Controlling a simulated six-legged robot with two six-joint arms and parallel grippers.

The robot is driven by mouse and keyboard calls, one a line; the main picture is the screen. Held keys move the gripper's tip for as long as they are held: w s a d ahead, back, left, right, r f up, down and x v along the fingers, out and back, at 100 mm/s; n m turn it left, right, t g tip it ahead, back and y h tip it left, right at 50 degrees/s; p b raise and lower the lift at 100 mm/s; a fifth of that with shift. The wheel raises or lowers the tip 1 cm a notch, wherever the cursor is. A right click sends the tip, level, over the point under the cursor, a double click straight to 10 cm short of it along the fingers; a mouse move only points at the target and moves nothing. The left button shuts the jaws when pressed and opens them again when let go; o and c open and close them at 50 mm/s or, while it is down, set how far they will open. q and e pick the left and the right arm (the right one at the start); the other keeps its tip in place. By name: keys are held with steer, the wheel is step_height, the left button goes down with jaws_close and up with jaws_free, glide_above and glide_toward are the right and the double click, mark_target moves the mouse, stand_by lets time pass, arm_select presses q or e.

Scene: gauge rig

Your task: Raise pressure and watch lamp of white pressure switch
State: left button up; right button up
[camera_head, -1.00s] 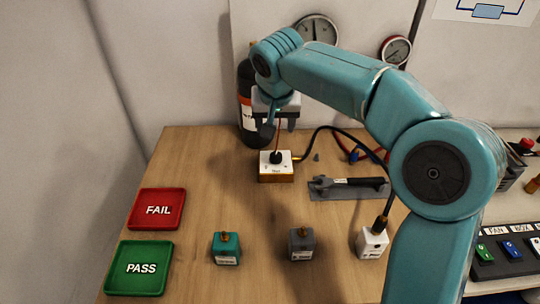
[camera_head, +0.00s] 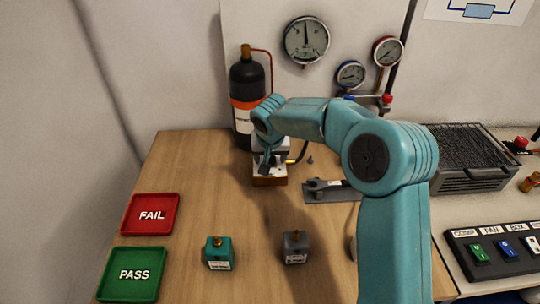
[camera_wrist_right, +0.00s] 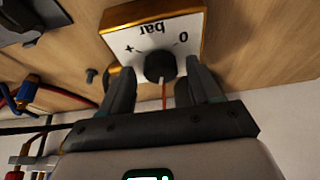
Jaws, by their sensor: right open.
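A white-topped box with a black knob (camera_wrist_right: 160,66) stands at the back of the table. Its face (camera_wrist_right: 185,28) reads "bar" with 0 and + marks; in the head view the box (camera_head: 270,181) is partly covered by my arm. My right gripper (camera_head: 268,164) is down at this box. In the wrist view its open fingers (camera_wrist_right: 160,78) stand on either side of the knob; I cannot tell whether they touch it. The white pressure switch is almost wholly hidden behind my right arm, its lamp not visible. A large gauge (camera_head: 307,41) hangs on the wall, needle near upright. My left gripper is not in view.
A teal switch (camera_head: 218,254) and a grey switch (camera_head: 296,248) stand on the front table. A red FAIL tray (camera_head: 151,214) and green PASS tray (camera_head: 133,275) lie left. A black bottle (camera_head: 247,82) stands behind.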

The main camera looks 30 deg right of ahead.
steer(key=shift+a, duration=0.1)
steer(key=c, duration=1)
steer(key=shift+c, duration=0.2)
steer(key=shift+f+m+b, duration=0.1)
steer(key=shift+m+b, duration=0.5)
steer(key=shift+b, duration=0.3)
steer(key=shift+w+m+g+h+b, duration=0.1)
steer(key=shift+m+g+h+b, duration=0.5)
steer(key=shift+m, duration=0.5)
steer(key=shift+m+g+b, duration=0.3)
steer(key=shift+m, duration=0.8)
steer(key=shift+r+m+g+h, duration=0.2)
steer(key=shift+m+g+h, duration=0.2)
steer(key=shift+m, duration=0.7)
